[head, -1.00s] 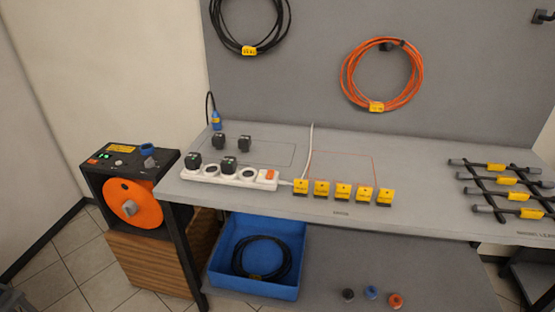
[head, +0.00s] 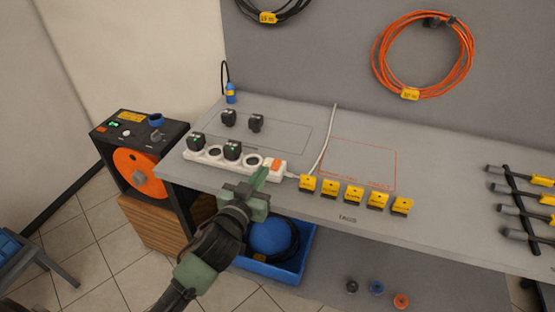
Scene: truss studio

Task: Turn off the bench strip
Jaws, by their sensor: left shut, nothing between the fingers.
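The white bench strip (head: 213,157) lies along the front left of the grey bench. Two black plugs (head: 232,149) sit in its sockets, with small green marks on them. An orange-red switch (head: 276,163) is at its right end. My left gripper (head: 261,176) is shut and empty. Its green fingertips are just left of the switch, over the strip's right part; I cannot tell whether they touch it. The gripper hides part of the strip's front edge. My right gripper is not in view.
Yellow tags (head: 330,189) stand in a row right of the strip. Two loose black plugs (head: 256,122) lie behind it. An orange reel unit (head: 138,172) stands at the left. A blue bin (head: 298,262) is below the bench. The bench (head: 440,170) is clear toward the middle right.

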